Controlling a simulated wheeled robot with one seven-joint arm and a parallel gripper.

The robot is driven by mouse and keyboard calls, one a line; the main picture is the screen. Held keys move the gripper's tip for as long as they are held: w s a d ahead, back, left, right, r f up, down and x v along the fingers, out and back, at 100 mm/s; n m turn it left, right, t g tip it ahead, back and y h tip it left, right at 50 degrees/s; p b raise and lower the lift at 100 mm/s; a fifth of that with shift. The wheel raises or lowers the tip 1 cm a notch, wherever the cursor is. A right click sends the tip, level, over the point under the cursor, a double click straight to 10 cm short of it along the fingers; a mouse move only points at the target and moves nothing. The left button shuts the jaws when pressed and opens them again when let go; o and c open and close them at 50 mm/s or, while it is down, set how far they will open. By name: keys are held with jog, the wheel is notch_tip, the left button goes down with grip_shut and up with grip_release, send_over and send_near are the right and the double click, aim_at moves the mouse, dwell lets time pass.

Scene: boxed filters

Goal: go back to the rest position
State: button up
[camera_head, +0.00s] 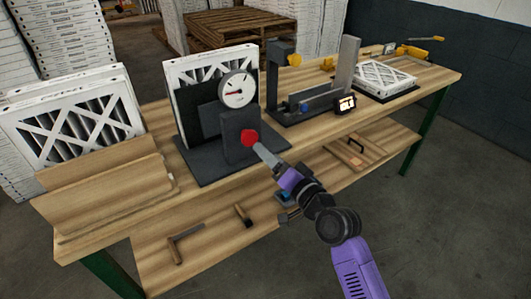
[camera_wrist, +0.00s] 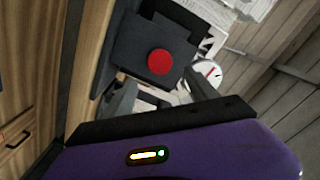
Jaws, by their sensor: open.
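My gripper (camera_head: 262,152) is in front of the workbench, at the dark test stand with a round gauge (camera_head: 237,89). Its fingertips are close to the red button (camera_head: 249,137) on the stand's front block; whether they touch it I cannot tell. In the wrist view the red button (camera_wrist: 160,62) shows ahead, just beyond the gripper fingers (camera_wrist: 160,97), which stand apart with nothing between them. A boxed filter (camera_head: 205,66) stands upright behind the stand's dark plate, partly hidden.
The wooden workbench (camera_head: 305,140) has a lower shelf with tools. More boxed filters stand in a wooden holder (camera_head: 115,190) at left. One filter (camera_head: 385,75) lies flat at right. A dark fixture (camera_head: 310,100) stands mid-bench. Floor at lower right (camera_head: 450,220) is clear.

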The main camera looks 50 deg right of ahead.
dwell(0.6)
jog(key=s+a+f+n+g+y, duration=0.1)
jog(key=s+a+f+n+y, duration=0.1)
jog(key=s+a+n, duration=0.4)
jog(key=s+a+f+n+g+y, duration=0.1)
jog(key=s+a+n, duration=0.6)
jog(key=s+a, duration=1)
jog(key=s+f+y, duration=0.1)
jog(key=s+y, duration=0.1)
jog(key=s, duration=0.6)
jog(key=shift+f+g, duration=0.2)
jog(key=shift+g, duration=0.1)
